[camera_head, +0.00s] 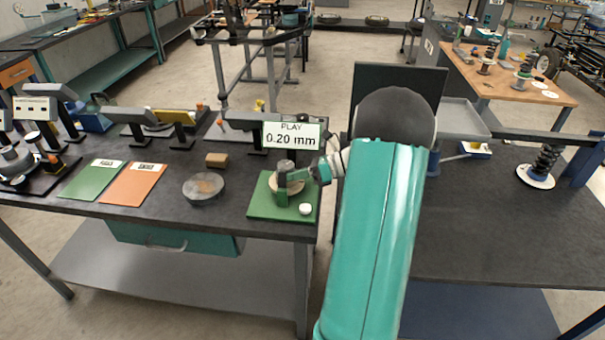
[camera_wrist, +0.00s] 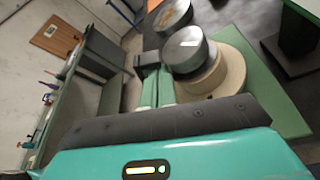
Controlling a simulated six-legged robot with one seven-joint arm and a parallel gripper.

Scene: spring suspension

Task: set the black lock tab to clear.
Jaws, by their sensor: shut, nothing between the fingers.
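A dial-like fixture stands on a green plate (camera_head: 262,211) near the front edge of the left bench. It has a tan disc (camera_wrist: 230,75) with a metal cylinder (camera_wrist: 185,48) on top. My gripper (camera_wrist: 153,82) is shut and empty, its two green fingers close together beside the disc and cylinder. A small black piece (camera_wrist: 147,59) shows at the fingertips beside the cylinder; I cannot tell if it is the lock tab or which way it is set. In the head view my gripper (camera_head: 299,177) is at the fixture and hides part of it.
A display (camera_head: 291,137) above the fixture reads PLAY 0.20 mm. A small white disc (camera_head: 305,209) lies on the plate's front right.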

